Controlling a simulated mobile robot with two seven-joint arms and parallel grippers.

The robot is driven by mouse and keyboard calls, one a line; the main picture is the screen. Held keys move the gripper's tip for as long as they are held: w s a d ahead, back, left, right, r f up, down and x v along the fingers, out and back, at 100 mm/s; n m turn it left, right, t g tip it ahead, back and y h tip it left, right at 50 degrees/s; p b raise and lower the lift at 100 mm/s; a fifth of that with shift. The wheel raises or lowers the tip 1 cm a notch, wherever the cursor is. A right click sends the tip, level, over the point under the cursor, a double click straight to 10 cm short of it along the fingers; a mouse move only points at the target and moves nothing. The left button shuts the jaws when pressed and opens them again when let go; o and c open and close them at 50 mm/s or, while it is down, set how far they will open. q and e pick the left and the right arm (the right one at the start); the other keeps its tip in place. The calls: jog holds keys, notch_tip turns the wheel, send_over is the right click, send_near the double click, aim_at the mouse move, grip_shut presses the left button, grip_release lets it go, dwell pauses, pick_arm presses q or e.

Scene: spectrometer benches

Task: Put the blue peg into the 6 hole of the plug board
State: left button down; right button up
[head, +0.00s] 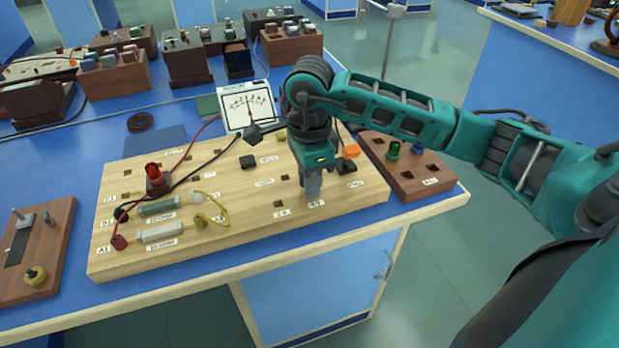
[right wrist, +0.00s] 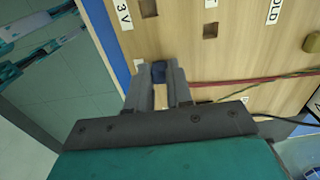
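The light wooden plug board (head: 240,225) lies on the blue bench, with square holes and small white labels. My right gripper (head: 312,190) points down at its front right part, just behind a label (head: 316,203) that seems to read 6V. In the right wrist view the gripper (right wrist: 158,85) is shut on the dark blue peg (right wrist: 158,72), which shows between the fingertips. The 6 hole is hidden by the fingers. I cannot tell whether the peg is above the hole or in it. My left gripper is not in view.
A brown block (head: 425,185) at the right holds a green plug (head: 393,150) and a blue piece (head: 418,149). An orange piece (head: 350,151) is close to my right gripper. Resistors (head: 160,207), wires and a meter (head: 246,106) occupy the board's left and back.

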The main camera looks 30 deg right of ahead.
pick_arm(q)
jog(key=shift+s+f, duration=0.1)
pick_arm(e)
jog(key=o, duration=0.5)
jog(key=shift+r, duration=0.1)
pick_arm(q)
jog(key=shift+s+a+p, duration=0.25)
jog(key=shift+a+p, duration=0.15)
jog(key=shift+p, duration=0.2)
pick_arm(e)
notch_tip(320, 180, up, 13)
jog(key=shift+f, duration=0.15)
